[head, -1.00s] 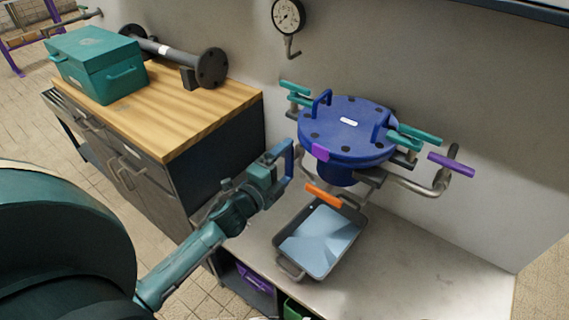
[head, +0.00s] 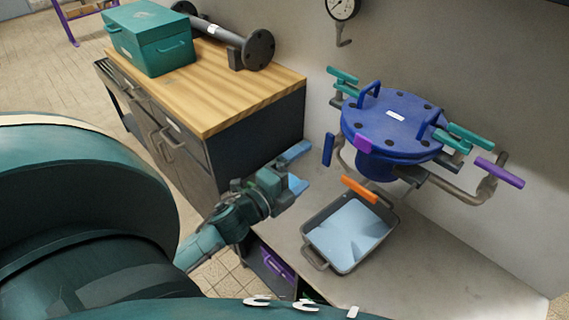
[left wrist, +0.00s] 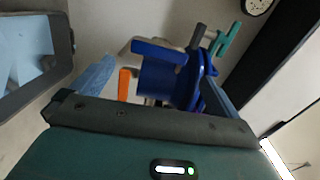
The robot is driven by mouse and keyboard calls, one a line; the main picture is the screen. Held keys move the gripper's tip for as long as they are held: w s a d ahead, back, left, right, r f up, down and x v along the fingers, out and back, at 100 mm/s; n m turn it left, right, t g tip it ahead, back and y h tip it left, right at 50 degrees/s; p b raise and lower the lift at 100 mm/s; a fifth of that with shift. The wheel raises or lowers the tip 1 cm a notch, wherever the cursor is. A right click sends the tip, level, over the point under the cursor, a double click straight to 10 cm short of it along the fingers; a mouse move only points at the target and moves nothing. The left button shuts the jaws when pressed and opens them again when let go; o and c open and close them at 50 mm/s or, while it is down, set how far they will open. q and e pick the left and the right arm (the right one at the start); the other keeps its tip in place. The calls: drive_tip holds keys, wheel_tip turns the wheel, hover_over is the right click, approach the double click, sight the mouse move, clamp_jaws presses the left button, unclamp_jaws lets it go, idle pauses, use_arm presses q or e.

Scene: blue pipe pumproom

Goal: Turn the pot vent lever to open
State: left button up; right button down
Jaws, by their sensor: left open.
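The pot (head: 395,125) is a blue, round, flanged vessel with a bolted lid, held above the bench against the wall. A blue lever (head: 328,149) hangs nearly upright on the pipe at its left side. No readable label shows which lever is the vent. My left gripper (head: 306,164) is open and empty, just left of the blue lever, its light blue fingers pointing toward it with a small gap in the picture. In the left wrist view a blue bar (left wrist: 155,52), likely this lever, appears between the fingers, in front of the pot. My right gripper is out of view.
An orange handle (head: 359,189) sits below the pot, above a grey tray (head: 316,257). Teal levers (head: 465,135) and a purple lever (head: 499,172) are at the right. A wooden-topped cabinet (head: 252,95) with a teal box (head: 150,40) stands at left.

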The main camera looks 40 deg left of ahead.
use_arm(q)
drive_tip(key=s, duration=0.5)
drive_tip(key=shift+s+a+b, duration=0.15)
drive_tip(key=shift+a+b, duration=0.15)
drive_tip(key=shift+a, duration=0.05)
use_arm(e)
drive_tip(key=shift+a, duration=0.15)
use_arm(q)
drive_tip(key=s+d+f+n+g+p, duration=0.4)
drive_tip(key=s+d+f+n+g, duration=0.3)
drive_tip(key=d+f+n, duration=0.4)
drive_tip(key=s+d+n, duration=0.1)
drive_tip(key=d+n, duration=0.1)
drive_tip(key=n, duration=0.3)
drive_tip(key=shift+d+h, duration=0.35)
drive_tip(key=shift+h, duration=0.05)
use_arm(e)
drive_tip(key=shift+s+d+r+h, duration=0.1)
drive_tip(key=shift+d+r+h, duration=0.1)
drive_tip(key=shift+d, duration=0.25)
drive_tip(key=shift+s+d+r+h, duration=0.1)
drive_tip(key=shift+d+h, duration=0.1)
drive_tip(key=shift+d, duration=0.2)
use_arm(q)
drive_tip(key=shift+s+r, duration=0.1)
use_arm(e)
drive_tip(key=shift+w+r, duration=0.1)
